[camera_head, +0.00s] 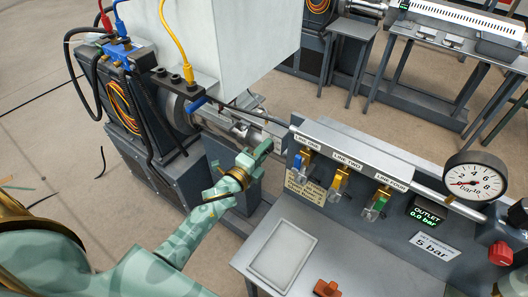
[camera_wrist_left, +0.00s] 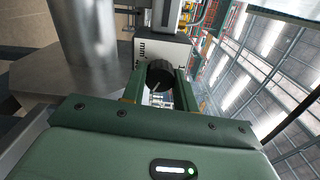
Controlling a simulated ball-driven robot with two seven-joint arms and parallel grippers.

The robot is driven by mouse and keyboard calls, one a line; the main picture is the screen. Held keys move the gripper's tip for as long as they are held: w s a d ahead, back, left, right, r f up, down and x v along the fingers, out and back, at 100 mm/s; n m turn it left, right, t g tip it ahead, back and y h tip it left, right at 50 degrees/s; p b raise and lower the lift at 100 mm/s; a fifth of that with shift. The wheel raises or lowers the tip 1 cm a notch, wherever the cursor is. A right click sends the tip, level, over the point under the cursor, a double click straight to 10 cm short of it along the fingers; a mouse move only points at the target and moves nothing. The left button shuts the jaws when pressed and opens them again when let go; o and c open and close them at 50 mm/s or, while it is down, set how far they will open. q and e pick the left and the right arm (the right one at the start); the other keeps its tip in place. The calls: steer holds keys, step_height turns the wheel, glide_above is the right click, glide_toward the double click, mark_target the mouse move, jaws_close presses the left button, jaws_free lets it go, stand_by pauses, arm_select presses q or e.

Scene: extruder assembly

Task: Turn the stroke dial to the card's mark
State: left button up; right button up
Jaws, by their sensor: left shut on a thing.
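My left gripper (camera_head: 258,156) reaches from the lower left to the machine's metal parts beside the panel. In the left wrist view its two fingers (camera_wrist_left: 160,84) are closed around a round black knob, the stroke dial (camera_wrist_left: 160,74), which has a pale line on its face. A light plate with scale marks and "mm" lettering (camera_wrist_left: 143,49) stands right behind the dial. In the head view I cannot make out the dial at the gripper. A cream card with small print (camera_head: 305,188) is on the panel's left end; I cannot read a mark on it. My right gripper is not in view.
The grey panel (camera_head: 340,150) right of my gripper carries several coloured valves, a pressure gauge (camera_head: 475,182) and a "5 bar" card (camera_head: 436,246). A pale tray (camera_head: 283,255) and an orange part (camera_head: 327,288) lie on the bench. Cables hang at the left.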

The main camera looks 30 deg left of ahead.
arm_select(q)
steer(key=shift+f+m, duration=0.1)
steer(key=shift+m, duration=0.5)
steer(key=o, duration=1)
steer(key=shift+c, duration=0.2)
steer(key=s+a, duration=0.2)
steer(key=s, duration=1.4)
steer(key=shift+s+a, duration=0.1)
